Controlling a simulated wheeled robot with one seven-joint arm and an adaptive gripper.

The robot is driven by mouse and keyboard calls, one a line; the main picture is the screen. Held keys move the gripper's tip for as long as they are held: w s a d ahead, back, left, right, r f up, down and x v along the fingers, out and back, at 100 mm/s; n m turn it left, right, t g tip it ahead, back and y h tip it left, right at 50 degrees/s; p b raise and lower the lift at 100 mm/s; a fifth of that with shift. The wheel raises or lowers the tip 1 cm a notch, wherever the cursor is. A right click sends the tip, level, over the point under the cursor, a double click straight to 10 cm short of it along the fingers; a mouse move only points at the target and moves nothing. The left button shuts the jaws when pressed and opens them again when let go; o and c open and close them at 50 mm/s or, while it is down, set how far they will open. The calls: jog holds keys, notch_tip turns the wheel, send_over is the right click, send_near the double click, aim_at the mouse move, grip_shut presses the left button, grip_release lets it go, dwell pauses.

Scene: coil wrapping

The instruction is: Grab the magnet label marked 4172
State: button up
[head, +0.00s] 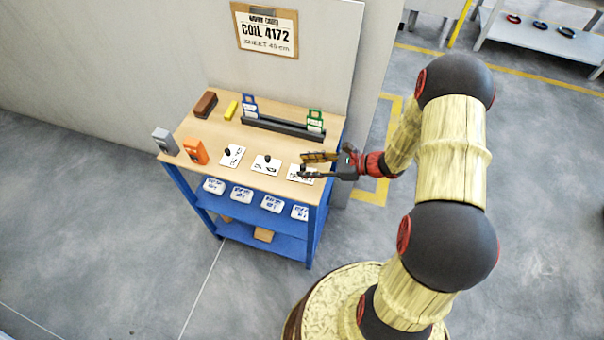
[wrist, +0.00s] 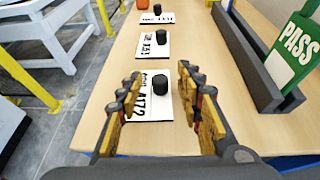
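The magnet label marked 4172 (wrist: 142,107) is a white card with a black knob (wrist: 160,86), flat on the wooden bench top. Its first characters are partly hidden by a finger. In the head view the nearest-right card (head: 294,173) lies under my gripper (head: 312,165), partly covered by it. In the wrist view my gripper (wrist: 160,98) is open, with a yellow-padded finger on either side of the knob. No contact with the knob shows, and the exact height of the fingertips over the card cannot be told.
Two more knobbed cards, a middle one (head: 266,165) and a far one (head: 232,156), lie in line. A dark rack (head: 284,127) holds a green PASS sign (wrist: 296,50) and a blue sign (head: 250,109).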

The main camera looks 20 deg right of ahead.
jog(key=shift+a, duration=0.1)
jog(key=shift+c, duration=1.3)
grip_shut()
